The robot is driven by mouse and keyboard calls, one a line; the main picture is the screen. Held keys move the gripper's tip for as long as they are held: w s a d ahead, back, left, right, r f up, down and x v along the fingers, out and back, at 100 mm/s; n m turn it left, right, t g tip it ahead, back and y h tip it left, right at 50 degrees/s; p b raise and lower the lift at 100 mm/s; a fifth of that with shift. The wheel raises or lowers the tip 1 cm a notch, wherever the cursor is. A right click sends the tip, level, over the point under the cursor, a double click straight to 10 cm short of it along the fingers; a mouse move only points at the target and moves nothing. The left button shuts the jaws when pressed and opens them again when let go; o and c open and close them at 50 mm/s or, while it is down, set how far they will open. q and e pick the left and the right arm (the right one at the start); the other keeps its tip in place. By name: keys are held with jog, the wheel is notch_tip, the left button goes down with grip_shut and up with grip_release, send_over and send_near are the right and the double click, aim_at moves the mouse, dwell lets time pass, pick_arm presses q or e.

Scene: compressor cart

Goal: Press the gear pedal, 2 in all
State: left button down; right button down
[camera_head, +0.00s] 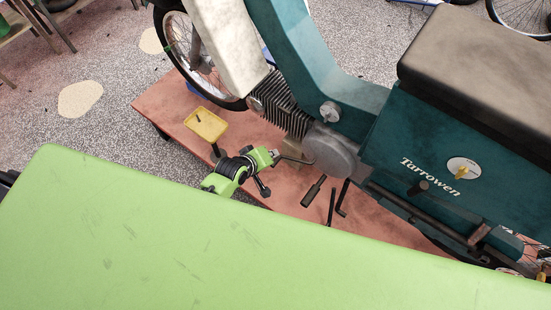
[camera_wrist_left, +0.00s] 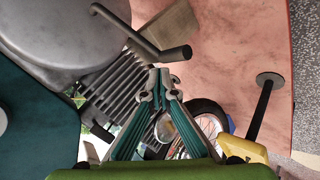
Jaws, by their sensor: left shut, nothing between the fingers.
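The gear pedal (camera_head: 296,160) is a thin dark lever beside the round grey engine cover (camera_head: 330,150) of the teal motorbike. In the left wrist view the pedal (camera_wrist_left: 140,38) runs across the top and ends in a short dark peg. My left gripper (camera_head: 274,157) is shut and empty, close to the pedal's outer end in the head view. In the left wrist view its fingertips (camera_wrist_left: 160,95) appear just below the peg. I cannot tell whether they touch it. My right gripper is out of view.
The motorbike stands on a reddish platform (camera_head: 180,97). A yellow tray (camera_head: 206,124) on a dark post stands left of my gripper. Dark levers, one of them a thick peg (camera_head: 313,190), show right of the gripper. Engine fins (camera_head: 278,103) lie behind it.

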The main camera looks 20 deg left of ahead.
pick_arm(q)
jog(key=shift+f, duration=0.1)
dwell(0.7)
jog(key=shift+d+f, duration=0.1)
jog(key=shift+f, duration=0.2)
jog(key=shift+s+d+f+b, duration=0.15)
jog(key=shift+f+b, duration=0.45)
jog(key=shift+f, duration=0.15)
jog(key=shift+s+d+f+b, duration=0.1)
jog(key=shift+f+b, duration=0.45)
jog(key=shift+f, duration=0.2)
dwell(1.6)
jog(key=shift+w+a+r+p, duration=0.1)
jog(key=shift+a+r+p, duration=0.1)
jog(key=shift+r+p, duration=0.8)
jog(key=shift+w+a+r+p, duration=0.1)
jog(key=shift+a+r+p, duration=0.05)
jog(key=shift+r+p, duration=0.85)
jog(key=r+p, duration=0.3)
jog(key=a+r+p, duration=0.1)
jog(key=p, duration=0.1)
jog(key=shift+w+r, duration=0.2)
jog(key=shift+r, duration=0.15)
jog(key=shift+d, duration=0.1)
dwell(0.9)
